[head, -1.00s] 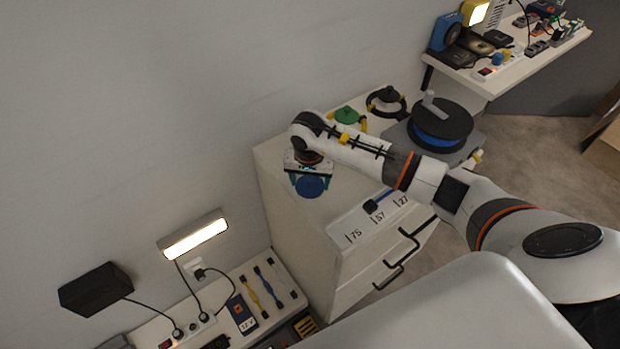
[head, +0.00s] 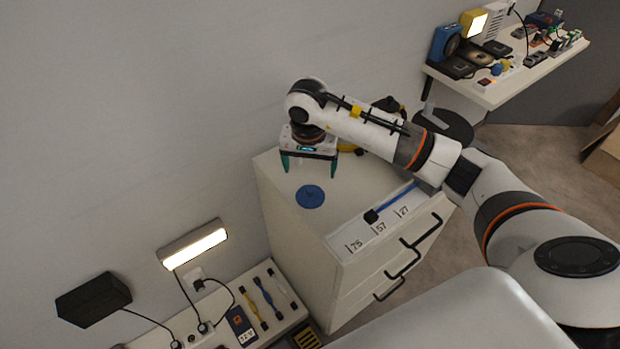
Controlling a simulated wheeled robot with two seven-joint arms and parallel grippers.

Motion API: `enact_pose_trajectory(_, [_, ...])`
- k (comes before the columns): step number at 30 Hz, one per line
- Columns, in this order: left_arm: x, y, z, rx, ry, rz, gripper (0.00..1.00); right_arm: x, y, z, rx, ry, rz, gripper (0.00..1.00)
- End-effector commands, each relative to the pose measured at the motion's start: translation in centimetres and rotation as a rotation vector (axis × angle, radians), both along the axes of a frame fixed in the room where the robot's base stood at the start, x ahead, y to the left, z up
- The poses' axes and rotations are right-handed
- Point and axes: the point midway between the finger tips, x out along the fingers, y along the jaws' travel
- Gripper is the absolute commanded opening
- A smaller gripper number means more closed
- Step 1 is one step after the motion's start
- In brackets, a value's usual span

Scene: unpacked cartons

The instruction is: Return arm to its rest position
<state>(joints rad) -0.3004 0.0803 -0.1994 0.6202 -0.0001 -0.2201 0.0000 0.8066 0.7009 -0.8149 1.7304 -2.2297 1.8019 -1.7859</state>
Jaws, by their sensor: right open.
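My right gripper (head: 309,167) is open and empty above the white cabinet, its two teal-and-dark fingers pointing down. My right arm reaches in from the right side over the cabinet top. A round blue disc (head: 310,196) lies flat on the cabinet top, below and apart from the fingertips. My left gripper is not in view.
A dark spool (head: 443,126) is partly hidden by my arm. A loaded shelf (head: 503,92) is at top right, a lower bench at bottom left.

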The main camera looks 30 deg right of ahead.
Motion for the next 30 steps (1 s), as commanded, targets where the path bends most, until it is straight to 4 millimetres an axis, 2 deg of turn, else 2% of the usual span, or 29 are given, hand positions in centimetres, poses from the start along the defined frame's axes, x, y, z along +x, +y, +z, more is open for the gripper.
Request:
enact_pose_trajectory(3, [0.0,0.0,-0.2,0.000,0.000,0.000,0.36,-0.1,0.1,1.4,0.000,-0.001,0.001,0.87])
enact_pose_trajectory(6, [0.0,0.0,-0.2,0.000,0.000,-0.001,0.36,-0.2,0.1,1.9,0.000,0.000,0.001,0.87])
enact_pose_trajectory(23, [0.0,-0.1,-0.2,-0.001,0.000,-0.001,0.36,-0.3,0.5,1.9,0.013,0.000,0.001,0.87])
enact_pose_trajectory(26, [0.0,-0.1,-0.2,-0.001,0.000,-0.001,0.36,-0.6,2.7,1.2,0.105,-0.006,0.002,0.87])
enact_pose_trajectory(29, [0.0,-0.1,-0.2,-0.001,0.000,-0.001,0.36,-1.6,7.6,0.3,0.318,-0.009,-0.020,0.87])
enact_pose_trajectory(30, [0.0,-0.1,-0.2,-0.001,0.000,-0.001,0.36,-2.3,10.3,0.3,0.439,-0.002,-0.042,0.87])
